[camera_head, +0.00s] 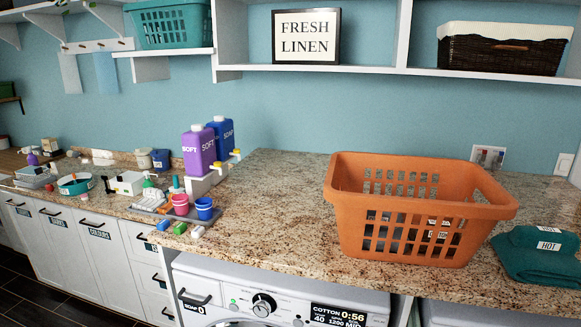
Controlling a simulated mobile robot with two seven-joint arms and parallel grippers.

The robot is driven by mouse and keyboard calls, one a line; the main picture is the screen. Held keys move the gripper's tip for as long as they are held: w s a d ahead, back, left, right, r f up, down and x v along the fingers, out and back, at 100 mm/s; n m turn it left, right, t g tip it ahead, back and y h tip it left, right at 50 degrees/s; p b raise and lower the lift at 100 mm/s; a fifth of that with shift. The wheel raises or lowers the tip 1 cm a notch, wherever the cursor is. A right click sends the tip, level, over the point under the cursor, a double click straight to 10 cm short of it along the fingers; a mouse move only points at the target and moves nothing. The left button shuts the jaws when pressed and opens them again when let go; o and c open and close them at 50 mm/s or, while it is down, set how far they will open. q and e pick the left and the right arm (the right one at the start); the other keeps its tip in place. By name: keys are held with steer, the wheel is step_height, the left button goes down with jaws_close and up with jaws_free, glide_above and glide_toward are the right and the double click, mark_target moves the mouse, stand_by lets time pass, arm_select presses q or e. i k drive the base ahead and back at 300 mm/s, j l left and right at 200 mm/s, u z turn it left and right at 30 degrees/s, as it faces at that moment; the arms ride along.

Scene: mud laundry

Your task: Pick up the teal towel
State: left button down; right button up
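The teal towel (540,267) lies folded on the granite counter at the right edge of the head view. A smaller teal folded piece with a white "HOT" label (548,245) shows on its top. The towel sits just right of the orange laundry basket, and its right end is cut off by the picture edge. Neither of my grippers is in view.
The orange basket (405,245) stands upright on the granite counter (272,215), close beside the towel. Purple and blue soap jugs (199,149), cups and small items crowd the left. A washing machine (262,303) is below. Shelves hang above. The counter between jugs and basket is clear.

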mark_target(529, 253)
steer(key=z, duration=1.5)
